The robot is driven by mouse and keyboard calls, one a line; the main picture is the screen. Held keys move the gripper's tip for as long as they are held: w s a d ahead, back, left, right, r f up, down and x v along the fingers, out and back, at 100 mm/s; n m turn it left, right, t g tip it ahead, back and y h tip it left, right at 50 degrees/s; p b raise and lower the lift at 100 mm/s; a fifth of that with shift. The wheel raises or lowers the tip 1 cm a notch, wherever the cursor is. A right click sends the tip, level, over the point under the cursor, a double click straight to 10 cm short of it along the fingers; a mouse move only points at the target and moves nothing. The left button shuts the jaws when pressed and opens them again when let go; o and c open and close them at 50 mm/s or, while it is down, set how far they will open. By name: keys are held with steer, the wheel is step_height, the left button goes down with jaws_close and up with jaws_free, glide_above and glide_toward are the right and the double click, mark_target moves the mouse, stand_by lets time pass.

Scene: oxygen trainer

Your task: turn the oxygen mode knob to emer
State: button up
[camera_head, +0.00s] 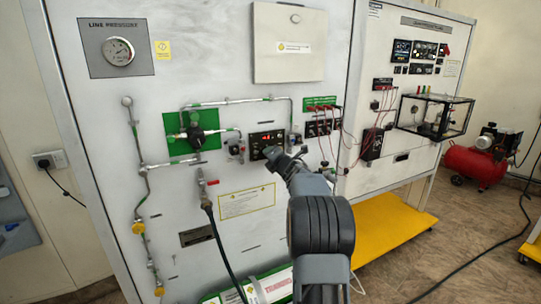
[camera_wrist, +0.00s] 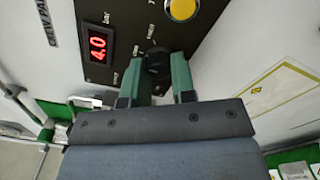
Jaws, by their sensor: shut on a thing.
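The black oxygen mode knob (camera_wrist: 157,61) shows in the wrist view on a dark control panel (camera_wrist: 123,35). Small white labels stand around it, too small to read surely. My gripper (camera_wrist: 157,72) has its two green fingers on either side of the knob and is shut on it. The fingers and gripper body hide the knob's lower part, and I cannot tell which label its pointer faces. In the head view, my gripper (camera_head: 273,154) reaches the lower edge of the same panel (camera_head: 264,138); the knob is hidden there.
Green-banded pipes and a valve (camera_head: 195,136) are left of the panel. Red cables (camera_head: 334,132) hang to the right, and a hose (camera_head: 217,235) hangs below left.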

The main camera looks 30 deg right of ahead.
steer(key=shift+m+p, duration=1.7)
steer(key=shift+m, duration=3.3)
steer(key=o, duration=0.9)
steer(key=shift+s, duration=0.1)
steer(key=s+b, duration=0.1)
steer(key=s, duration=0.3)
steer(key=s+a+b, duration=0.1)
steer(key=s, duration=0.4)
steer(key=s+a+b, duration=0.1)
steer(key=s, duration=0.3)
steer(key=shift+s, duration=0.25)
